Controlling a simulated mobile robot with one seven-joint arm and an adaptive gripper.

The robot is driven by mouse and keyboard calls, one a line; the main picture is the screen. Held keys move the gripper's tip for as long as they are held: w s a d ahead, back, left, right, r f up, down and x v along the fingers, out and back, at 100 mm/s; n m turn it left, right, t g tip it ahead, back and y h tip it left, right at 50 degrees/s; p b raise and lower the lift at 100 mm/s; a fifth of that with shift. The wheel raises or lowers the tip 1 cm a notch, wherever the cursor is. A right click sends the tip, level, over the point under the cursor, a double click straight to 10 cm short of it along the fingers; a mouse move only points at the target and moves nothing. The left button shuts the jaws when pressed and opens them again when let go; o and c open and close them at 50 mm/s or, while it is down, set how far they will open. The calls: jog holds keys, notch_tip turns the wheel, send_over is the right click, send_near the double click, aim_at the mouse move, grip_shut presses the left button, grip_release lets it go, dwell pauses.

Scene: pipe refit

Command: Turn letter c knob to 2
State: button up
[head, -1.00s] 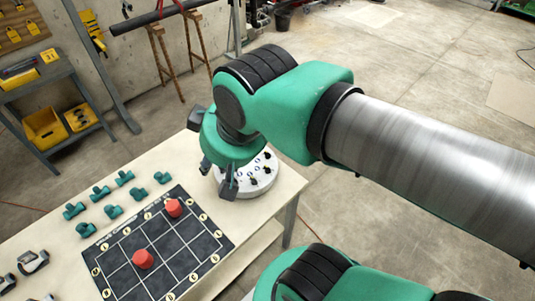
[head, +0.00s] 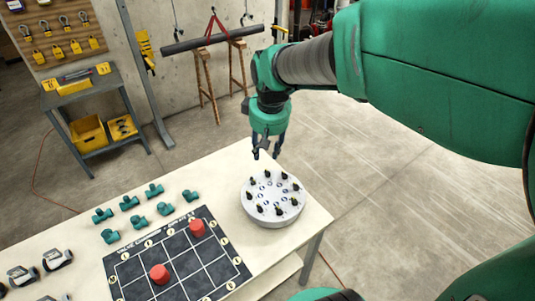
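A round white dial box (head: 273,200) stands at the right end of the table. Several small black knobs (head: 279,211) ring its top, with blue round marks inside the ring. The letters and numbers are too small to read, so I cannot tell which knob is c or where it points. My gripper (head: 265,155) hangs above and behind the box, pointing down, apart from the knobs. Its dark fingers show partly from the side with nothing visible between them; how wide they stand is unclear.
A black grid board (head: 215,269) with two red pieces (head: 159,274) lies left of the box. Several green pipe fittings (head: 165,209) stand behind the board. The table (head: 230,176) is bare between fittings and box. A pipe on trestles (head: 212,38) stands behind.

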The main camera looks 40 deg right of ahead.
jog(key=w+d+f+g, duration=0.2)
jog(key=w+d+f, duration=0.2)
jog(key=d+f, duration=0.6)
send_over(296, 187)
jog(key=d, duration=0.1)
notch_tip(296, 187, down, 8)
jog(key=shift+w+y, duration=0.3)
jog(key=shift+y, duration=0.1)
jog(key=shift+f, duration=0.15)
notch_tip(296, 187, down, 14)
jog(key=shift+r+b, duration=0.15)
jog(key=shift+b, duration=1.05)
grip_shut()
